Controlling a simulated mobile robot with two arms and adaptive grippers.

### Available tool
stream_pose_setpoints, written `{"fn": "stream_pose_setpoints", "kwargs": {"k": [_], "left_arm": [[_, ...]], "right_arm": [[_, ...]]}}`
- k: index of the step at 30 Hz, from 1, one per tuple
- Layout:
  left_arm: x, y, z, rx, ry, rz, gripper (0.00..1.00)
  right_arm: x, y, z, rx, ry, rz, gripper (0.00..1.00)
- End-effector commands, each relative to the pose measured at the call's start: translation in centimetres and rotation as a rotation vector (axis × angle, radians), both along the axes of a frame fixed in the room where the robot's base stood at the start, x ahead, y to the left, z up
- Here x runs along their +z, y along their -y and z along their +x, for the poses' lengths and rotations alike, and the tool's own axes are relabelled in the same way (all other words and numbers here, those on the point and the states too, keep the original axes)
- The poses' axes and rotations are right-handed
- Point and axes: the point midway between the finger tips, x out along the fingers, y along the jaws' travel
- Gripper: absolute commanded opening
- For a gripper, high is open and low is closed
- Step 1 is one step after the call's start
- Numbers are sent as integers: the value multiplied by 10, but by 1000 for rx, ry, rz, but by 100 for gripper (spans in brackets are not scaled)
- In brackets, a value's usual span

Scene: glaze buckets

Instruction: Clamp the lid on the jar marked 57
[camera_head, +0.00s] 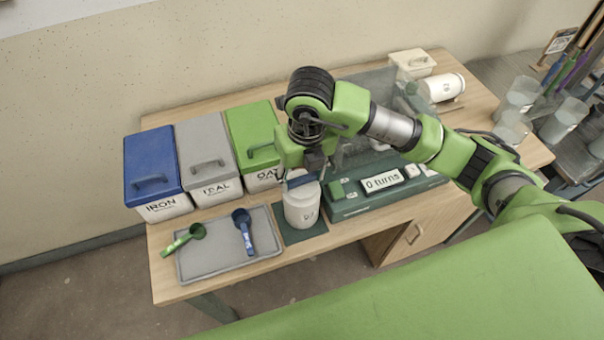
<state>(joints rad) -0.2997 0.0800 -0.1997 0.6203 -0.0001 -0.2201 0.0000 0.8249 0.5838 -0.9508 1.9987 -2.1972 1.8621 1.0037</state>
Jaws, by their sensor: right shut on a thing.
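A white jar (302,211) stands upright on a dark green mat at the front of the table. Its small dark mark is too small to read surely. A blue-grey lid (299,181) shows at the jar's top, partly hidden by my gripper; I cannot tell whether it is clamped. My right gripper (306,172) points down over the jar and is shut on the lid, its fingertips partly hidden. Another white jar (447,87) lies on its side at the back right, its mark also unclear. My left gripper is out of view.
Blue (151,160), grey (206,150) and green-lidded (252,131) bins stand at the back left. A grey tray (213,267) holds a green and a blue scoop. A green machine (350,207) reading "0 turns" with a clear guard stands right of the jar.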

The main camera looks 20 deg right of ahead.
Motion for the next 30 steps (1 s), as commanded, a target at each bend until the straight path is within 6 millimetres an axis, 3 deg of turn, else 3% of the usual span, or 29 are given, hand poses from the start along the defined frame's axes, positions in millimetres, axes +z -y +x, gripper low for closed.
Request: {"fn": "stream_pose_setpoints", "kwargs": {"k": [13, 22, 30], "left_arm": [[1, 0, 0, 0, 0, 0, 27], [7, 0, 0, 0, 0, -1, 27], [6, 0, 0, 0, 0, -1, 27]], "right_arm": [[-1, -1, -1, -116, -3, 1, 28], [-2, -1, -1, -423, -5, -2, 28], [-4, -1, -1, -446, -5, -2, 28]]}}
